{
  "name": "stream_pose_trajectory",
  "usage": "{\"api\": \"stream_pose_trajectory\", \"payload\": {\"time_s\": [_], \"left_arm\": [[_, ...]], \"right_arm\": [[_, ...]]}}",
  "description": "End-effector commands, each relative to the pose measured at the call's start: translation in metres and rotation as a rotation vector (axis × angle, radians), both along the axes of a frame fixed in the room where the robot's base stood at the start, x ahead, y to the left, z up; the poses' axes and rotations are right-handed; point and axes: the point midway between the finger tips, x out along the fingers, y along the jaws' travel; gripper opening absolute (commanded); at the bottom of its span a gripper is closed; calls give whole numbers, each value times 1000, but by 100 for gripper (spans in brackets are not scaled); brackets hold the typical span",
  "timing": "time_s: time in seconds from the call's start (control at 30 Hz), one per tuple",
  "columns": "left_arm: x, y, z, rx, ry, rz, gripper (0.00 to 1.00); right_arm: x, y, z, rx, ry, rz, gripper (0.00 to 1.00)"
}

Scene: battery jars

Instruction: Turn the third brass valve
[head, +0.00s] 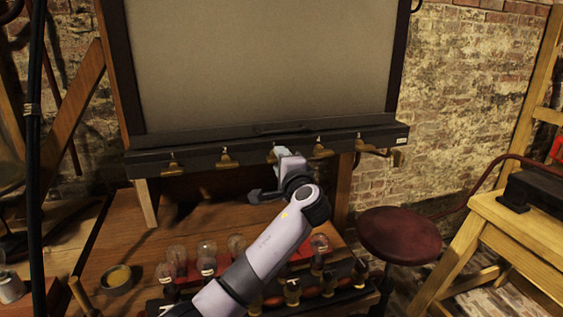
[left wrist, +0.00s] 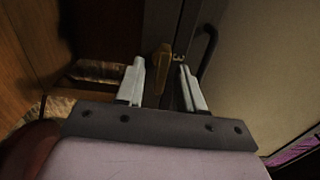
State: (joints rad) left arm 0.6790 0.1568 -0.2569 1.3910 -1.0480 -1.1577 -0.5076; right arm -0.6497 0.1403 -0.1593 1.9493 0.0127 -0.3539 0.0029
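A row of several brass valves hangs along the dark ledge below the large pale panel. The third valve from the left (head: 272,157) is partly hidden by my left gripper (head: 284,152) in the head view. In the left wrist view, a brass valve handle (left wrist: 163,62) stands between the two pale fingers of my left gripper (left wrist: 161,82). The fingers are apart, with a visible gap on each side of the handle. The first valve (head: 173,165), second valve (head: 225,160) and fourth valve (head: 320,151) show on either side. My right gripper is not in view.
Below the ledge, glass jars (head: 207,251) and small dark items crowd a wooden bench, with a brass bowl (head: 117,278) at left. A round red stool (head: 399,235) and a wooden table (head: 520,220) stand at right.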

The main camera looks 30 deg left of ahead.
Motion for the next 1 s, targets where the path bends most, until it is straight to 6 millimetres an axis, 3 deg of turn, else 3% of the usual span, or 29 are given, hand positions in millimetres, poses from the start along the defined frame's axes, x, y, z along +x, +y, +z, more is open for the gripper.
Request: {"api": "stream_pose_trajectory", "payload": {"time_s": [0.27, 0.73, 1.0], "left_arm": [[-1, -1, 0, -2, -2, -1, 37], [-39, -47, -2, -1, -1, -2, 37], [-47, -55, 0, -1, -1, 0, 37]], "right_arm": [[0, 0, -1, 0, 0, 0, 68], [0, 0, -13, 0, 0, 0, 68], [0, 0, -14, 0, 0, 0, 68]]}}
